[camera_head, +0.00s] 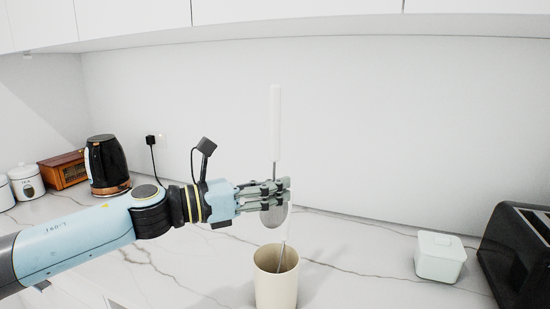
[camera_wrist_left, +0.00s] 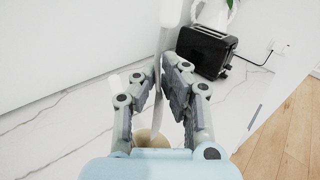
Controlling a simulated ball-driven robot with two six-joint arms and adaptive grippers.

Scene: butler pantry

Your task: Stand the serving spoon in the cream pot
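The serving spoon (camera_head: 275,122) is upright, with its white handle up and its metal bowl down. My left gripper (camera_head: 277,188) is shut on its metal shaft, just above the bowl. In the left wrist view the spoon's white handle (camera_wrist_left: 171,12) rises from between the fingers (camera_wrist_left: 163,75). The cream pot (camera_head: 276,289) stands on the counter below the spoon, and the bowl is above its rim, apart from it. Another utensil with a metal shaft (camera_head: 282,256) leans in the pot. The pot's rim shows partly behind the fingers in the left wrist view (camera_wrist_left: 152,140). My right gripper is out of view.
A white lidded box (camera_head: 440,257) and a black toaster (camera_head: 519,250) stand at the right. A black kettle (camera_head: 106,165), a wooden box (camera_head: 63,170) and white canisters (camera_head: 27,182) stand at the far left. The marble counter around the pot is clear.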

